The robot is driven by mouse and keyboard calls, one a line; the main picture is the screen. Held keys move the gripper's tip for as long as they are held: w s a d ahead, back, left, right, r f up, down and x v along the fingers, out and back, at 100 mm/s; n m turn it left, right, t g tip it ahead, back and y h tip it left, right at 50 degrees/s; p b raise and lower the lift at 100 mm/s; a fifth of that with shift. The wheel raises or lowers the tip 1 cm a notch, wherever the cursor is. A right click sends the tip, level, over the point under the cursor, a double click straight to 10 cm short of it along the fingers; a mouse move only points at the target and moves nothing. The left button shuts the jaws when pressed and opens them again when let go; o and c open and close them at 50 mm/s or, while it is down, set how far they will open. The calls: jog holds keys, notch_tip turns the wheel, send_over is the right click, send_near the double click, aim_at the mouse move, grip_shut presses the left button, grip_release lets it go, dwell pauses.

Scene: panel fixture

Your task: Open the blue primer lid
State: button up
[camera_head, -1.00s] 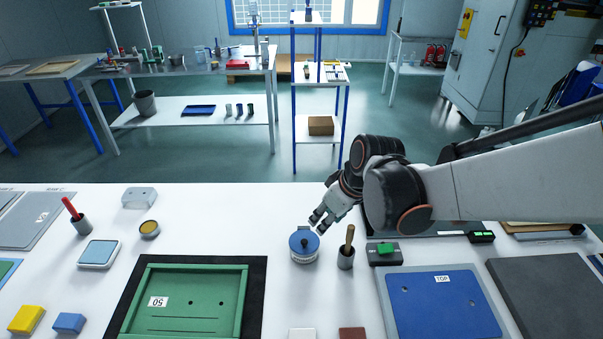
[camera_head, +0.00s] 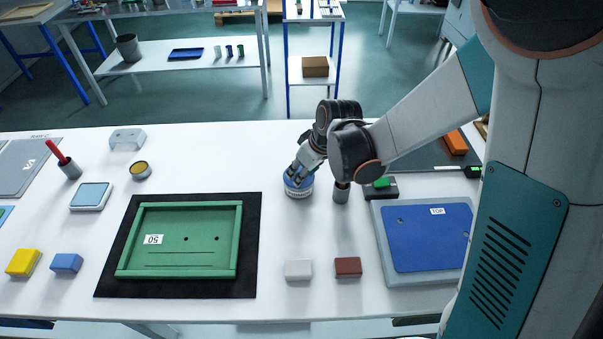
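The blue-lidded primer tin (camera_head: 299,190) stands on the white table, right of the green tray, with a pale label band around its side. Its lid seems to be on the tin, and its dark knob is hidden under my gripper. My gripper (camera_head: 294,177) reaches down from the upper right, its fingers at the top of the blue lid. Whether the fingers touch or grip the knob cannot be made out, as they are small and partly hidden by the wrist.
A grey cup (camera_head: 341,193) stands close on the tin's right, partly behind my arm. A grey box with a green top (camera_head: 379,184) and a blue panel (camera_head: 432,240) lie further right. The green tray (camera_head: 240,228) is left. White (camera_head: 298,269) and brown (camera_head: 348,267) blocks lie in front.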

jog(key=shift+w+a+f, duration=0.1)
jog(key=shift+a+f, duration=0.05)
jog(key=shift+f, duration=0.3)
grip_shut()
jog(key=shift+r, duration=0.1)
